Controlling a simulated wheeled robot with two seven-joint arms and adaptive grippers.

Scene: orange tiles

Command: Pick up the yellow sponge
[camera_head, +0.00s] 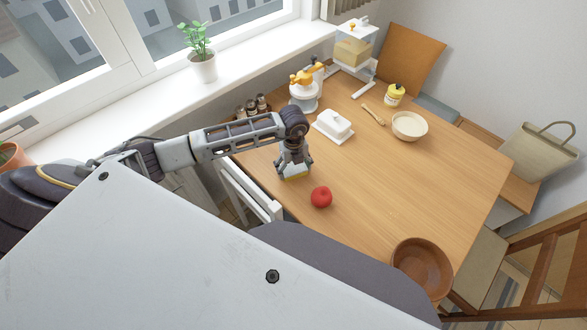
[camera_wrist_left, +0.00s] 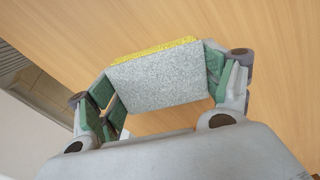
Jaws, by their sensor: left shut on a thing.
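The yellow sponge (camera_head: 296,176) shows as a small yellow edge under my left gripper (camera_head: 292,166) in the head view, near the table's left edge. In the left wrist view the sponge (camera_wrist_left: 158,78) is a block with a grey face and a yellow layer along its far side. My left gripper (camera_wrist_left: 160,85) is shut on it, with green finger pads at both ends of the block. I cannot tell whether the sponge touches the table or is just above it. My right gripper is not in view.
A red apple or tomato (camera_head: 321,197) lies close to the right of the gripper. The wooden table (camera_head: 440,185) also holds a white butter dish (camera_head: 333,127), a pale bowl (camera_head: 409,126) and a brown bowl (camera_head: 422,268). A white chair (camera_head: 248,190) stands at its left edge. The table's middle is clear.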

